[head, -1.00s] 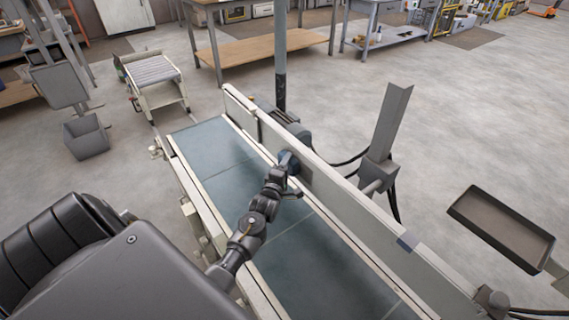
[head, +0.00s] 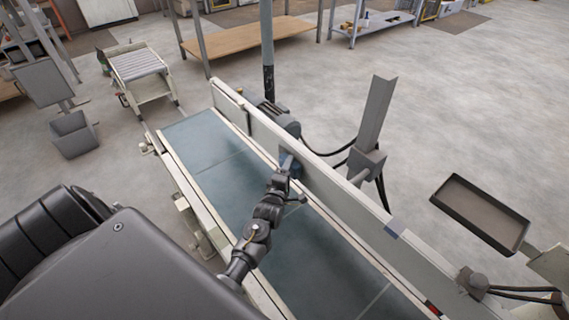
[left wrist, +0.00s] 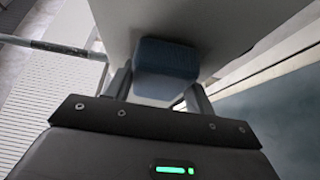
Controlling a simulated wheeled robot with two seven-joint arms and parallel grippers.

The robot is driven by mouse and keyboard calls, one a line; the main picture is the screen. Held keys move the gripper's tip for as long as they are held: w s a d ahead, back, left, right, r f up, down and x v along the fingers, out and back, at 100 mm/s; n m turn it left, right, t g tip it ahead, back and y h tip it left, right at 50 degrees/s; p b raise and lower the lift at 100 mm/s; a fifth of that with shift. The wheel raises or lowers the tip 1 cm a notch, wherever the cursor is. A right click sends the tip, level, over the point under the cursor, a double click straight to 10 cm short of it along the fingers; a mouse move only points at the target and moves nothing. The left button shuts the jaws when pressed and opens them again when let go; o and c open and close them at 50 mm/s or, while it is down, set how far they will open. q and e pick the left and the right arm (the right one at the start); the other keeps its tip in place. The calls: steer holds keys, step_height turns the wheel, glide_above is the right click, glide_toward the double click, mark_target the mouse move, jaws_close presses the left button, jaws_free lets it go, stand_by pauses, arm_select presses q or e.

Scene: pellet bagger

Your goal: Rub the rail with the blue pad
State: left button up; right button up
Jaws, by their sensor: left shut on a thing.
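The rail (head: 325,183) is the long pale board along the far side of the conveyor, and its face fills the upper middle of the left wrist view (left wrist: 150,22). My left gripper (head: 287,170) is at the rail's near face, above the belt. In the left wrist view my left gripper (left wrist: 158,92) is shut on the blue pad (left wrist: 166,70), with one finger on each side of it. The pad's far end is against or very near the rail; I cannot tell which. In the head view the pad (head: 288,161) is small and partly hidden by the gripper. My right gripper is out of view.
The conveyor belt (head: 222,172) lies below my left arm and is clear. A grey post (head: 374,115) stands behind the rail, with a motor (head: 272,114) and cables nearby. A dark tray (head: 480,213) is at the right. A grey bin (head: 73,134) stands at the left.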

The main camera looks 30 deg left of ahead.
mark_target(296, 175)
arm_select(q)
steer(key=shift+s+d, duration=0.15)
steer(key=shift+d, duration=0.15)
steer(key=shift+s+d+p, duration=0.2)
steer(key=shift+d+p, duration=0.05)
steer(key=shift+d, duration=0.6)
steer(key=shift+s+d+p, duration=0.2)
steer(key=shift+d+p, duration=0.05)
steer(key=shift+d, duration=0.55)
steer(key=shift+w+a, duration=0.1)
steer(key=shift+a, duration=0.05)
steer(key=shift+w+a+r, duration=0.15)
steer(key=shift+a, duration=0.4)
steer(key=shift+w+a, duration=0.25)
steer(key=shift+a, duration=0.8)
